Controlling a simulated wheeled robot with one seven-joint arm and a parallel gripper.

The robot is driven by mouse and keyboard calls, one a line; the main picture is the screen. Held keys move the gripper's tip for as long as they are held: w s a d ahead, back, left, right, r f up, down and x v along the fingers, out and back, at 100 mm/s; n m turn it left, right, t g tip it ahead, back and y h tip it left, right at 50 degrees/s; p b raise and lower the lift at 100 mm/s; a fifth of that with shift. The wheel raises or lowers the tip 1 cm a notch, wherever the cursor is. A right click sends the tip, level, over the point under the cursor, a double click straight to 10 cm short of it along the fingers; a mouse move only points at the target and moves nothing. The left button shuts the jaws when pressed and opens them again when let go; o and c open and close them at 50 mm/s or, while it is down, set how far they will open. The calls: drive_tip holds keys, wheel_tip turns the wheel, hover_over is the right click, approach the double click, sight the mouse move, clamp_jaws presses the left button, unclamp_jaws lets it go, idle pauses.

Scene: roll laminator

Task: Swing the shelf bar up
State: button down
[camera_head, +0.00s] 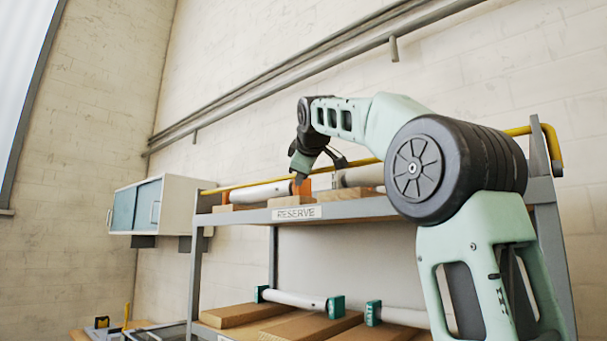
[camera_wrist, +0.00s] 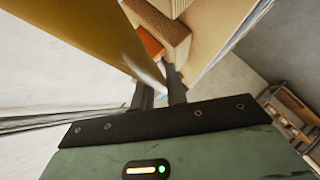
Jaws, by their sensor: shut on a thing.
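The shelf bar (camera_head: 240,184) is a long yellow rod along the front of the upper shelf. It stands a little above the shelf edge and has a bent end at the right. My gripper (camera_head: 302,177) reaches down to it near the middle of the shelf. In the wrist view the bar (camera_wrist: 85,32) runs broad from the upper left toward the fingers. My gripper (camera_wrist: 160,92) is shut on the bar there; the exact contact is partly hidden. My arm hides part of the bar toward the right.
The upper shelf (camera_head: 350,209) with a RESERVE label holds white rolls (camera_head: 262,191), wooden blocks (camera_head: 291,201) and an orange piece (camera_head: 322,181) close by my gripper. The lower shelf holds green-ended rolls (camera_head: 298,299) on boards. A wall cabinet (camera_head: 160,205) hangs left; wall pipes run above.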

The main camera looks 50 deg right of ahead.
drive_tip(key=c, duration=1.4)
unclamp_jaws()
drive_tip(key=shift+d, duration=0.15)
drive_tip(key=b+v, duration=0.3)
drive_tip(key=v, duration=1.4)
drive_tip(key=shift+s, duration=0.2)
